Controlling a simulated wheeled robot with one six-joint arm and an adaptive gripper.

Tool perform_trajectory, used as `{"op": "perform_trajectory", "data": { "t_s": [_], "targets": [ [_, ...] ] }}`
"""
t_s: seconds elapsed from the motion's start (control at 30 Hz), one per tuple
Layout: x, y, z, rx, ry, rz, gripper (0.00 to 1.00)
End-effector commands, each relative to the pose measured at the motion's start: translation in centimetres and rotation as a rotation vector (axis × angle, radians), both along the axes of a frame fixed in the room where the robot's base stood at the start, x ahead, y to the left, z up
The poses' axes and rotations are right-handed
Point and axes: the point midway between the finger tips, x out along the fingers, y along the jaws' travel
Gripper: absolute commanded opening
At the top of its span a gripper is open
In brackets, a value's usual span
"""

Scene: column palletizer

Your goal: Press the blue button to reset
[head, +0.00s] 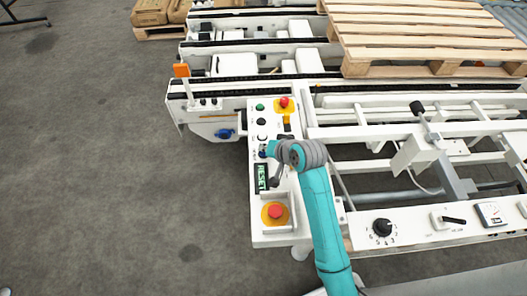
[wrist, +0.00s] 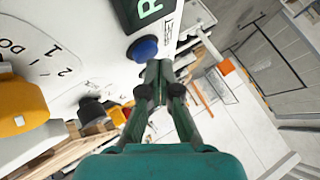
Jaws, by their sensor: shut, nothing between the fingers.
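The blue button (wrist: 143,48) is a round, domed cap on the white panel in the wrist view, beside the dark display with green lettering (wrist: 152,8). In the head view a small blue spot (head: 262,154) shows just above the green RESET display (head: 261,178), partly covered by my wrist. My gripper (wrist: 158,68) is shut and empty. Its fingertips appear just right of and below the blue button in the wrist view. Whether they touch it I cannot tell. In the head view the fingertips are not clearly visible.
The white control panel (head: 261,228) also carries a lower red emergency button (head: 275,212), an upper red button (head: 284,102) and a green button (head: 260,107). Conveyor rails and a wooden pallet (head: 415,35) lie behind and right. The grey floor (head: 100,170) at left is clear.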

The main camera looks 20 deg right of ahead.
Motion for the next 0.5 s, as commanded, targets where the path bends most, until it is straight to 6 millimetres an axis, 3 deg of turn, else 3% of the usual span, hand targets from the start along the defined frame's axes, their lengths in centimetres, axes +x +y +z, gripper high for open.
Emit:
{"op": "perform_trajectory", "data": {
  "t_s": [0.5],
  "targets": [
    [-0.02, 0.01, -0.58, 0.0, 0.001, 0.001, 0.0]
  ]
}}
